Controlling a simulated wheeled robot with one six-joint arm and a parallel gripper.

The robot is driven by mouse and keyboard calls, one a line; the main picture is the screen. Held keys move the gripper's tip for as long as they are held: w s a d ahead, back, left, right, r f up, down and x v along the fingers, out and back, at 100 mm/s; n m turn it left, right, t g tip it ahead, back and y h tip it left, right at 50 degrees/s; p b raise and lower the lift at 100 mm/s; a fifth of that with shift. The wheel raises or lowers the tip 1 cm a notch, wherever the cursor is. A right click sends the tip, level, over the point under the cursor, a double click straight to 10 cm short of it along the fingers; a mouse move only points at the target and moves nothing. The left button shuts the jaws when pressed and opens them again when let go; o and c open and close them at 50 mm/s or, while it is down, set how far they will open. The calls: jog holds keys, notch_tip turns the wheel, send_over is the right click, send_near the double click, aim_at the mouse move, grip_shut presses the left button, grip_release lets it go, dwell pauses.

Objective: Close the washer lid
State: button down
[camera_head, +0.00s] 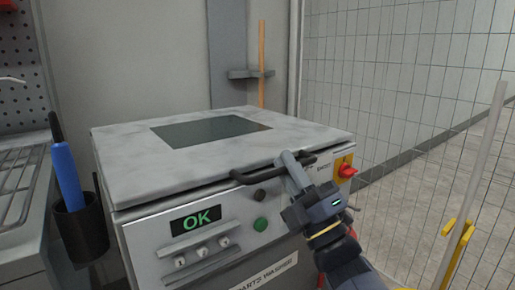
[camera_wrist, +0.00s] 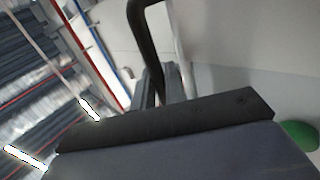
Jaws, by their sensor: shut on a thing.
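The washer lid (camera_head: 130,160) is a pale grey slab with a dark window (camera_head: 210,131). It lies about level on the parts washer body (camera_head: 150,260), with a thin dark line under its front edge; I cannot tell whether it is fully seated. A black bar handle (camera_head: 250,177) runs along the lid's front edge and also shows in the wrist view (camera_wrist: 140,22). My gripper (camera_head: 290,160) is at the right part of this handle, shut on it. In the wrist view my fingers (camera_wrist: 162,88) meet the handle's lower end, and partly hide it.
The washer front has a green "OK" display (camera_head: 196,219), a green button (camera_head: 260,224) and a red knob (camera_head: 346,171) close right of my gripper. A black cup (camera_head: 82,230) with a blue-handled tool (camera_head: 66,178) stands left. A mesh fence (camera_head: 400,90) is at right.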

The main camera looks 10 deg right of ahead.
jog(key=shift+f, duration=0.6)
jog(key=c, duration=1.5)
grip_release()
jog(key=shift+c, duration=0.2)
jog(key=v, duration=1)
jog(key=shift+s, duration=0.35)
jog(key=shift+d, duration=0.1)
